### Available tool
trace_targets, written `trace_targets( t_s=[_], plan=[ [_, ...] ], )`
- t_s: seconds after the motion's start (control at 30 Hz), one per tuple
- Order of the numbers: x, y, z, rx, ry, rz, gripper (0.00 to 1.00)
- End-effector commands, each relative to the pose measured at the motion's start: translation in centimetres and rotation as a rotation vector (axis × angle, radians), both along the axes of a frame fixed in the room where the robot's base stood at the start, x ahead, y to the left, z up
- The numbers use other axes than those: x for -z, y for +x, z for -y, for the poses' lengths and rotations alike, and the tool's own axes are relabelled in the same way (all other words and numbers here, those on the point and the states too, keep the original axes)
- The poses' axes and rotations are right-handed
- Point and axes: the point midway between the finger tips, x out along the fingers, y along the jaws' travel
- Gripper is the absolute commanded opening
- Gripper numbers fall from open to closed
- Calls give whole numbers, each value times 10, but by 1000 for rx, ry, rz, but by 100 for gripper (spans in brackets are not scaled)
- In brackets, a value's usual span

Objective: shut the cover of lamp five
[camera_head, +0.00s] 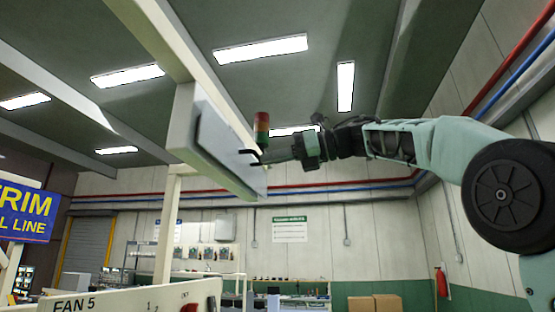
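A pale grey flat panel (217,143), which looks like a cover, lies against the face of a long white overhead housing (182,120). I see no lamp number on it, so I cannot tell if this is lamp five. My gripper (247,157) is at the right part of the panel, with two dark fingertips spread apart and pointing left. I cannot tell whether they touch the panel or how far it stands off the housing. A red, amber and green stack light (262,128) shows just behind my gripper.
A white board marked FAN 5 (120,301) is at the lower left, below the housing. A white post (168,230) stands under the housing. A blue sign (27,212) is at far left. Cardboard boxes (375,304) and a workbench are far back.

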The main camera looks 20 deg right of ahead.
Motion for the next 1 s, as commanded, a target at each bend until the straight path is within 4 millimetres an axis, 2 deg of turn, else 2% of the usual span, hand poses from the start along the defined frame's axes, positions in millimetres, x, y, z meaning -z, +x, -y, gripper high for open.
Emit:
trace_targets(
  t_s=[0.2,0.53,0.87,1.0],
  plan=[
    [-9,2,-8,-6,10,8,0],
    [-11,2,-12,-12,13,10,0],
    [-9,3,-12,-14,13,7,0],
    [2,4,-11,-14,11,5,0]
  ],
)
